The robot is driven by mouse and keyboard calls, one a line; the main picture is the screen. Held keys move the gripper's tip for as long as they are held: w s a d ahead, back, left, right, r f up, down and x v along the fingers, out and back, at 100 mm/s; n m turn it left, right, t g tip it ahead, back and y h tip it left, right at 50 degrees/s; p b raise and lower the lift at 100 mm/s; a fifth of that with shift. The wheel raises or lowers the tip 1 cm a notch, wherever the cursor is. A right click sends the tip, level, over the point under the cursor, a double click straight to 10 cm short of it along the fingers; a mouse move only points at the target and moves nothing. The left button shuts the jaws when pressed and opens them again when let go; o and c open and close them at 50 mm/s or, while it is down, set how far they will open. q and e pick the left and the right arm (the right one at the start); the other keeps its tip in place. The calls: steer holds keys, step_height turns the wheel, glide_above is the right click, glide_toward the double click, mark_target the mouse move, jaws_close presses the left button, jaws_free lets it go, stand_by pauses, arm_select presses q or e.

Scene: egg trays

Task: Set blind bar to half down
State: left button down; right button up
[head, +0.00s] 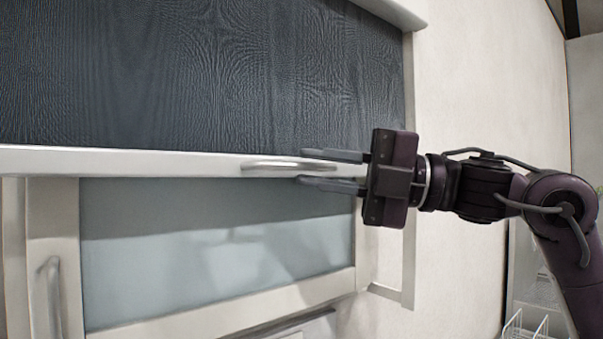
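The dark blind (210,75) hangs across the upper part of the window. Its white bottom bar (130,162) runs along the blind's lower edge, with a silver handle (275,166) near its right end. My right gripper (318,170) comes in from the right with its fingers spread, one above and one below the handle's right end. A gap shows between the fingers. I cannot tell if either finger touches the handle. My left gripper is not in view.
Below the bar is the pale glass pane (215,255) in a white frame (55,225), with a window handle (54,295) at lower left. A white wall (480,80) is on the right. A white wire rack (527,324) stands at lower right.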

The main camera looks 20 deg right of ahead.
steer(key=b+v, duration=0.1)
steer(key=v, duration=0.4)
steer(key=shift+d, duration=0.1)
